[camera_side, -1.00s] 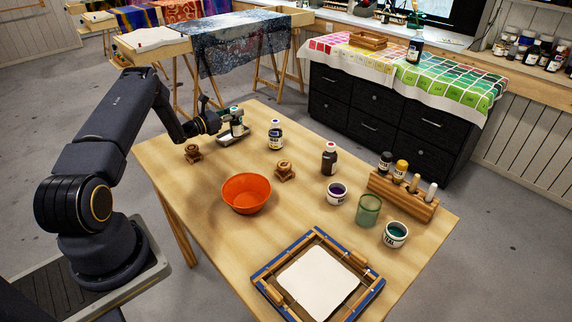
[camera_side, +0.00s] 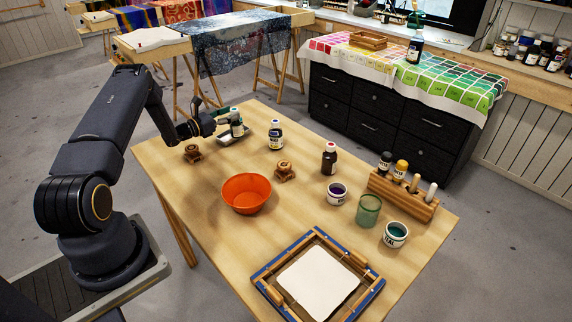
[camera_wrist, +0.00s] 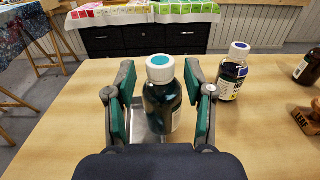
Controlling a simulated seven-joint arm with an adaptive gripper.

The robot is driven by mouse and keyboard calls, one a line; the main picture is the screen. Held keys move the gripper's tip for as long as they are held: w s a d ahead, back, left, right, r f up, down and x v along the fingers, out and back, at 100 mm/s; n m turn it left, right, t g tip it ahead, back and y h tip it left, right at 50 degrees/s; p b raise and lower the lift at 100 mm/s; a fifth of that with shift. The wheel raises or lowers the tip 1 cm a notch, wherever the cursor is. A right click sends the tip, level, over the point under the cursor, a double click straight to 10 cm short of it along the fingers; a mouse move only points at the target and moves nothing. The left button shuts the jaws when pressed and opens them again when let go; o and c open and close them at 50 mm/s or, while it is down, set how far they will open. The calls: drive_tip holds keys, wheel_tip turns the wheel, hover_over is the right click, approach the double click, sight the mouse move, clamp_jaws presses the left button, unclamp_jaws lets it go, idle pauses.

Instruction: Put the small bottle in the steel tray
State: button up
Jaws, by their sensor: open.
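The small bottle (camera_side: 237,125) is dark teal with a white cap marked by a teal disc. It appears to stand upright in the steel tray (camera_side: 236,140), a shallow silver tray at the table's far left. In the wrist view the bottle (camera_wrist: 162,103) is between the spread fingers of my gripper (camera_wrist: 161,80), with a gap on each side. In the side view my gripper (camera_side: 222,121) is just left of the bottle.
A blue-capped bottle (camera_side: 275,135) stands right of the tray. Wooden blocks (camera_side: 193,153), (camera_side: 285,171) and an orange bowl (camera_side: 246,193) are nearer. A brown bottle (camera_side: 329,158), jars and a wooden rack (camera_side: 403,198) are farther right; a frame (camera_side: 262,272) lies in front.

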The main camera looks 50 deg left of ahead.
drive_tip(key=s, duration=0.9)
drive_tip(key=w+d+r+m+g+h, duration=0.2)
drive_tip(key=w+d+r+m+h, duration=0.15)
drive_tip(key=d+r+m, duration=0.35)
drive_tip(key=w+d+r+m+g+h, duration=0.25)
drive_tip(key=d+r+h, duration=0.25)
drive_tip(key=d, duration=0.4)
drive_tip(key=s+d+r+m+g+h, duration=0.1)
drive_tip(key=s+d+r+m+g, duration=0.2)
drive_tip(key=d, duration=0.4)
drive_tip(key=s+d+r+m+g+h, duration=0.1)
drive_tip(key=d+r+m+g, duration=0.2)
drive_tip(key=d+m, duration=0.3)
drive_tip(key=s+d+r+m+g+y, duration=0.45)
drive_tip(key=s+d+m, duration=0.35)
drive_tip(key=s+d, duration=0.3)
drive_tip(key=s+a+r+m+t+y, duration=0.1)
drive_tip(key=s+m+t+y, duration=0.1)
drive_tip(key=s+m+y, duration=0.4)
drive_tip(key=s+m, duration=0.3)
drive_tip(key=s, duration=0.1)
drive_tip(key=shift+s+r+t, duration=0.3)
drive_tip(key=shift+s+r, duration=0.05)
drive_tip(key=shift+s, duration=0.05)
drive_tip(key=shift+m, duration=0.25)
drive_tip(key=o, duration=0.5)
